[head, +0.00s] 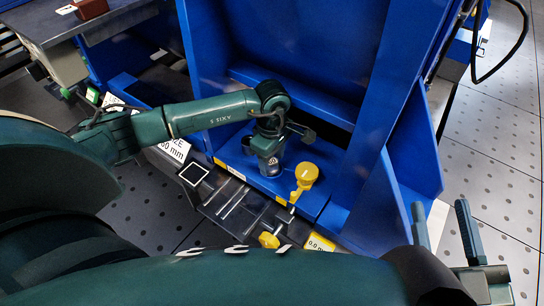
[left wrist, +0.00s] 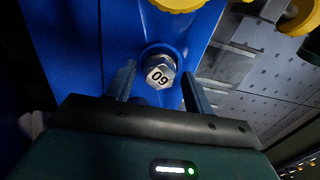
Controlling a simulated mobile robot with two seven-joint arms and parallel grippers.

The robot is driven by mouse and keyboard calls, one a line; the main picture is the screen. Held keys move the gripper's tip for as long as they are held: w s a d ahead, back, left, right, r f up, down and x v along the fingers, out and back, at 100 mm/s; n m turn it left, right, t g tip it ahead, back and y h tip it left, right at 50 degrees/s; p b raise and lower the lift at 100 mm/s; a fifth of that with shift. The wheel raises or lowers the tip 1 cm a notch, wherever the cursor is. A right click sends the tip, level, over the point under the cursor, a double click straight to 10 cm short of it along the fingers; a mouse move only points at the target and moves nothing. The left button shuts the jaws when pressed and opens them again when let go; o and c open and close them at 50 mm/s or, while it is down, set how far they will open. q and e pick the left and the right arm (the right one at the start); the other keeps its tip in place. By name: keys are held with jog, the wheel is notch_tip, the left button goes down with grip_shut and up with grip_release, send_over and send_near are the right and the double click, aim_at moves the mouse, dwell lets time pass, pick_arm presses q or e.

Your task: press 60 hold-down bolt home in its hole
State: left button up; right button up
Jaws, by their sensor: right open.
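The 60 hold-down bolt (left wrist: 160,75) shows in the left wrist view as a silver hex head with an upside-down dark number. It stands at a round opening in a blue plate (left wrist: 115,38); how deep it sits is hard to tell. My left gripper (left wrist: 159,82) is open, its two fingers on either side of the bolt head with gaps showing. In the head view my left gripper (head: 270,168) points down at the blue base ledge, and the bolt is largely hidden there. My right gripper (head: 441,220) is open and empty at the lower right.
A yellow round-topped part (head: 307,174) stands on the ledge just right of my left gripper. Another yellow piece (head: 268,240) lies nearer. Tall blue walls (head: 330,45) rise behind and right. A dark slotted tray (head: 236,206) is in front. Perforated floor (head: 500,130) is open at right.

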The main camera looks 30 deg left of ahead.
pick_arm(q)
jog(key=shift+o, duration=0.3)
jog(key=shift+f, duration=0.4)
pick_arm(e)
jog(key=shift+g, duration=0.5)
jog(key=f, duration=0.4)
jog(key=shift+w+a+f, duration=0.1)
jog(key=shift+a+f, duration=0.2)
pick_arm(q)
jog(key=shift+r+p, duration=0.45)
jog(key=shift+r, duration=0.25)
notch_tip(320, 180, up, 6)
jog(key=p, duration=0.2)
jog(key=shift+p, duration=0.3)
notch_tip(320, 180, up, 7)
jog(key=p, duration=0.2)
jog(key=shift+f, duration=0.2)
pick_arm(e)
notch_tip(320, 180, up, 7)
jog(key=shift+w+f, duration=0.15)
jog(key=shift+d, duration=0.1)
